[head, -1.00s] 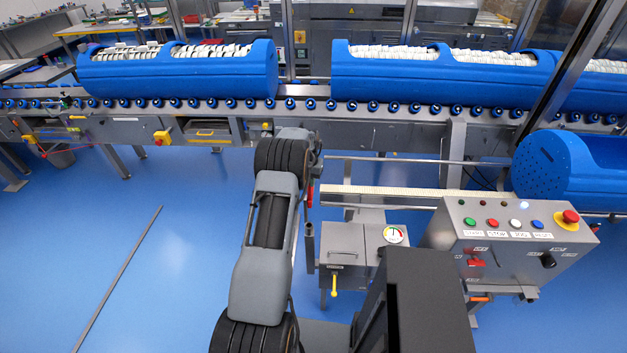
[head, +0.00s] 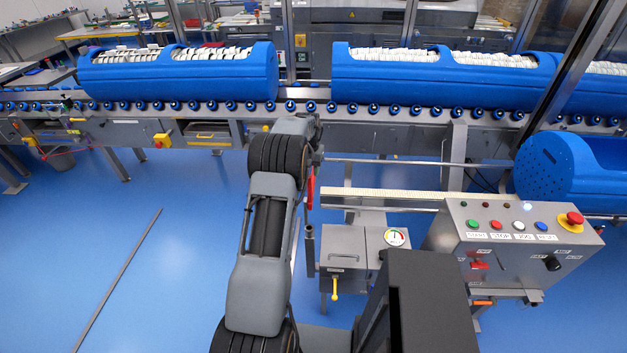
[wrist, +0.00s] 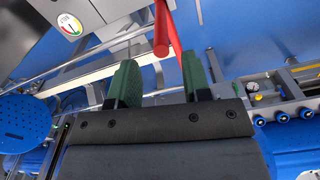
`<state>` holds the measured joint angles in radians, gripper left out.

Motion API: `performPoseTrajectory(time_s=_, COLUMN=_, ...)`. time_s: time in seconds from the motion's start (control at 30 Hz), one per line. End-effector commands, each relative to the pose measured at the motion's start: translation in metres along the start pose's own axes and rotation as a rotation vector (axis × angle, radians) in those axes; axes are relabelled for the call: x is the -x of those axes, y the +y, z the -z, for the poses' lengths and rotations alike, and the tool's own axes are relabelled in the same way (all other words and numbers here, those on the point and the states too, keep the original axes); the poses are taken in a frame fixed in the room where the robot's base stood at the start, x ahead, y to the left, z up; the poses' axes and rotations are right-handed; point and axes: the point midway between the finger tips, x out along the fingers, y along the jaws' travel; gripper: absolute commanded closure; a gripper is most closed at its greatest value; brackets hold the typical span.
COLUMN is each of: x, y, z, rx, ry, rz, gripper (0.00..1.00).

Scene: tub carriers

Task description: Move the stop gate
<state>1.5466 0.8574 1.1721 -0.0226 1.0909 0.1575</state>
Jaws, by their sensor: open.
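A red bar (wrist: 161,28), which looks like the stop gate's handle, hangs in from the top of the wrist view. A thinner red strip (wrist: 178,45) runs down just right of it. My gripper (wrist: 160,82) has two dark green fingers set apart, with the red parts beyond and between them in the picture; nothing is clearly held. In the head view a red part (head: 310,187) shows just right of my arm's upper end. My fingers are hidden there behind my arm. I cannot tell whether they touch the red parts.
Blue tubs (head: 180,75) with white contents stand on the roller conveyor (head: 250,104) behind. A control panel (head: 515,237) with coloured buttons stands at right, near a perforated blue tub (head: 550,175). A grey box (head: 352,262) with a dial is nearer.

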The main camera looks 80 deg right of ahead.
Motion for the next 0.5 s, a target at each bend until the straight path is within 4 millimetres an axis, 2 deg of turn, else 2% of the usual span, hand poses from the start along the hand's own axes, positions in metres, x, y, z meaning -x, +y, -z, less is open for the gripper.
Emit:
performPoseTrajectory(time_s=0.2, x=0.042, y=0.000, z=0.001, rx=0.001, ry=0.005, rz=0.001, gripper=0.56)
performPoseTrajectory(time_s=0.5, x=0.073, y=0.000, z=0.000, rx=0.001, ry=0.002, rz=0.001, gripper=0.56)
